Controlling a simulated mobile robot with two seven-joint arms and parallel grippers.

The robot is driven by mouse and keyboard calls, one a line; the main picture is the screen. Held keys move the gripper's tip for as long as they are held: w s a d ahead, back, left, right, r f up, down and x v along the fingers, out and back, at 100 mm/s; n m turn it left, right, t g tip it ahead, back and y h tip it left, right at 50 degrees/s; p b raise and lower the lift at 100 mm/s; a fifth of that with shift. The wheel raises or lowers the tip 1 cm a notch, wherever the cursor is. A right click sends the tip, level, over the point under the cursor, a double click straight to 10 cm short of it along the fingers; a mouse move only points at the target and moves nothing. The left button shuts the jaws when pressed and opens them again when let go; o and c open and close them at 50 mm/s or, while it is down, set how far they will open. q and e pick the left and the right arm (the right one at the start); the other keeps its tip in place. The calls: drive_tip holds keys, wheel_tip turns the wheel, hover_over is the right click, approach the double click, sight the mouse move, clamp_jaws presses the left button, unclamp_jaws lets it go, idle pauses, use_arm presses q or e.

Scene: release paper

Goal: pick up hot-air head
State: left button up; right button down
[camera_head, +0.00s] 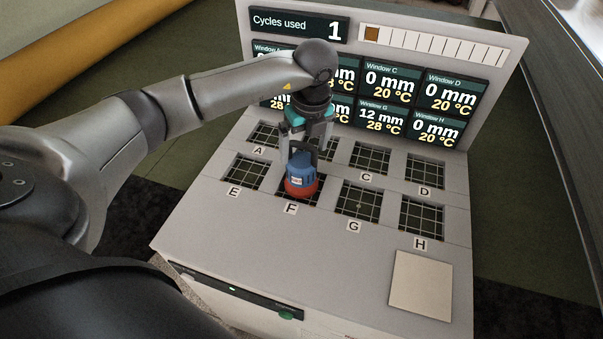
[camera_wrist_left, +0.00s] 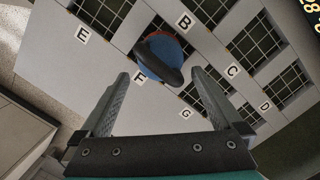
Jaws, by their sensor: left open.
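The hot-air head (camera_head: 301,180) is a small blue body with a red base and a dark top part. It sits upright over window F (camera_head: 283,197). In the left wrist view the head (camera_wrist_left: 158,48) shows just beyond the fingertips, its dark top part toward me. My left gripper (camera_head: 306,142) points down over the head from above. Its two fingers are apart, and the gap between them in the wrist view (camera_wrist_left: 160,76) lines up with the dark top part. Whether a finger touches it I cannot tell. My right gripper is not in view.
The pale bench top (camera_head: 225,225) has two rows of gridded windows marked with letters. A display panel (camera_head: 430,50) stands upright behind them. A blank square plate (camera_head: 421,285) lies at the front right. My left arm crosses the upper left.

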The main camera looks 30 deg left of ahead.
sight(303, 160)
use_arm(q)
drive_tip(key=f, duration=0.5)
drive_tip(key=a+f, duration=0.1)
drive_tip(key=f, duration=0.1)
drive_tip(key=shift+w+a+f, duration=0.1)
drive_tip(key=shift+w+f, duration=0.2)
drive_tip(key=shift+w, duration=0.1)
clamp_jaws()
drive_tip(key=shift+w+r, duration=0.15)
idle(0.5)
